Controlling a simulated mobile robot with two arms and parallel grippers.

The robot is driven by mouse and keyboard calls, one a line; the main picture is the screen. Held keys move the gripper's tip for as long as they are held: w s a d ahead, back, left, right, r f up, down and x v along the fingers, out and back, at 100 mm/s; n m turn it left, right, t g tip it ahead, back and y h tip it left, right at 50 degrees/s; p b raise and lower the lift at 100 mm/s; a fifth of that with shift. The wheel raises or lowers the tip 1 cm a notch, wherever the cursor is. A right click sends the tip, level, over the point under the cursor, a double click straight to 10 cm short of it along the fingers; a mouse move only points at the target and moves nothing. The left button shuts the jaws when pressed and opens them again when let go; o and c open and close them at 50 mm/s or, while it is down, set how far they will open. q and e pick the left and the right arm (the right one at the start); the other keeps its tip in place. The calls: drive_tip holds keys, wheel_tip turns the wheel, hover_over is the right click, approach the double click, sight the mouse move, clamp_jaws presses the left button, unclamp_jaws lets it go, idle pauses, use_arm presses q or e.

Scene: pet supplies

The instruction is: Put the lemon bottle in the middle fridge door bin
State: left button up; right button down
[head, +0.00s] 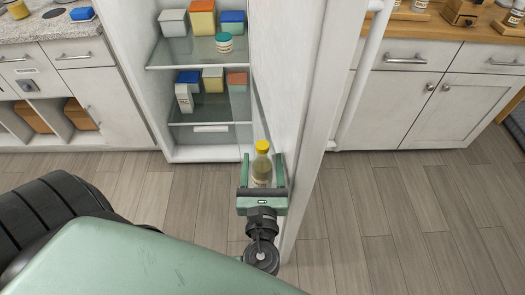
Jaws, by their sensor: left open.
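The lemon bottle (261,168), pale yellow with a yellow cap, stands upright between the fingers of my left gripper (262,157), close to the inner side of the open fridge door (305,90). The gripper's green fingers are open, one on each side of the bottle. I cannot tell whether they touch it. What is under the bottle is hidden by the gripper body, and I cannot make out the middle door bin clearly. My right gripper is not in view.
The open fridge (208,105) has glass shelves with several coloured boxes and a teal-lidded jar (224,42). Counters with cabinets stand on the left (85,55) and right (455,100). The wooden floor (400,220) at right is clear.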

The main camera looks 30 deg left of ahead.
use_arm(q)
drive_tip(key=v, duration=0.7)
drive_tip(key=s+f+n+g+h, duration=0.3)
drive_tip(key=f+g, duration=0.1)
drive_tip(key=f, duration=1.3)
drive_tip(key=s+f+n+g+h, duration=0.2)
drive_tip(key=f+n+g+h, duration=0.15)
drive_tip(key=f, duration=1.45)
drive_tip(key=s+a+f+n+g+h, duration=0.1)
drive_tip(key=s+a+f+n+g, duration=0.1)
drive_tip(key=s+f+n, duration=0.7)
drive_tip(key=s+a+f+n+g+h, duration=0.1)
drive_tip(key=s+a+f+n+g, duration=0.2)
drive_tip(key=s+f+n, duration=0.7)
drive_tip(key=s+n+g, duration=0.2)
drive_tip(key=s, duration=0.1)
drive_tip(key=shift+a+b, duration=0.3)
drive_tip(key=shift+b, duration=0.05)
drive_tip(key=shift+f+h, duration=0.1)
drive_tip(key=shift+h, duration=0.15)
drive_tip(key=shift+c, duration=0.3)
